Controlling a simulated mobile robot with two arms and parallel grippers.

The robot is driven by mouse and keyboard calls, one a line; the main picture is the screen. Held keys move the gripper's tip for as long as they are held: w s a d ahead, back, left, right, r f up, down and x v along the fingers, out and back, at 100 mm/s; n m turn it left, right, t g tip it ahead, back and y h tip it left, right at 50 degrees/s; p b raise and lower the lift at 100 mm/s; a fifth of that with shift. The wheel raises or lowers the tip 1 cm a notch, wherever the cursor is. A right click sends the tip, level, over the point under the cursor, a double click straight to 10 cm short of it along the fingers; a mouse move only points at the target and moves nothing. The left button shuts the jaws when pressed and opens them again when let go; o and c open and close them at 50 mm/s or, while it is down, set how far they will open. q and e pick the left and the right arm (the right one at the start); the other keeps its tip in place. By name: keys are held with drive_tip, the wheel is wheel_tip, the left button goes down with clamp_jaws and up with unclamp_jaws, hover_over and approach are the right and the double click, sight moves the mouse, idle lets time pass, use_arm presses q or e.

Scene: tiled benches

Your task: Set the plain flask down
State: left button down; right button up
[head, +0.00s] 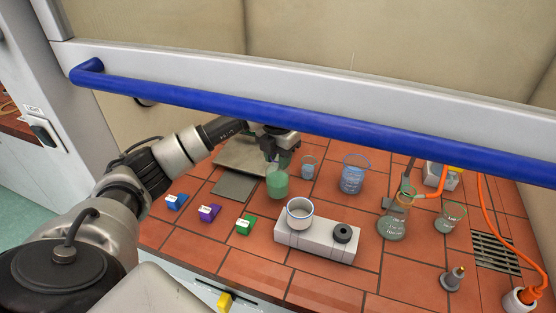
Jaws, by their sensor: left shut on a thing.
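My left gripper (277,160) reaches in under the hood sash and points down. It is shut on a glass vessel with green liquid (277,184), which I take to be the plain flask. The gripper covers the vessel's top. The vessel looks upright, just right of a flat grey plate (234,186). I cannot tell whether its base touches the tiles. A conical flask with markings (392,222) stands on the right. My right gripper is not in view.
A marked beaker (353,177) and a small beaker (308,168) stand to the right. A grey block (318,244) with a white cup (299,210) is in front. Blue, purple and green blocks (244,226) lie front left. The blue sash bar (300,117) crosses above.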

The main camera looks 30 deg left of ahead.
use_arm(q)
drive_tip(key=shift+f, duration=1.2)
drive_tip(key=c, duration=0.8)
unclamp_jaws()
drive_tip(key=shift+r, duration=0.35)
wheel_tip(320, 180, up, 11)
drive_tip(key=shift+f+b, duration=0.1)
drive_tip(key=shift+b, duration=0.85)
drive_tip(key=shift+s+r, duration=0.1)
drive_tip(key=shift+r, duration=0.35)
